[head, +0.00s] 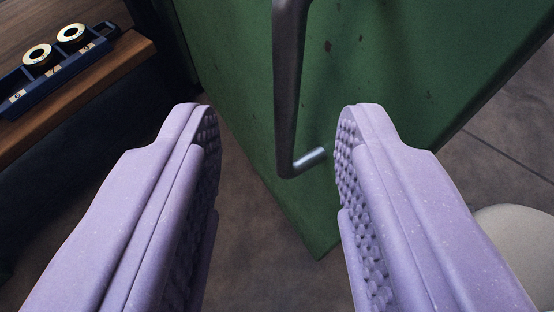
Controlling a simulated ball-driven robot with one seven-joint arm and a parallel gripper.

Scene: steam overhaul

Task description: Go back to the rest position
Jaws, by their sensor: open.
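My gripper (270,120) is open, its two pale purple fingers wide apart with studded inner pads. Nothing is held between them. Ahead, a dark metal handle (289,90) stands in front of a green panel (400,80). Its lower end bends toward the right fingertip and shows a bright, bare metal tip. In the picture the handle lies between the fingertips; I cannot tell how far beyond them it is.
A wooden bench (110,75) at the upper left carries a dark blue rack (62,70) with brass-coloured rings. A pale rounded object (515,232) shows at the lower right. Brown floor (262,245) is visible below the panel.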

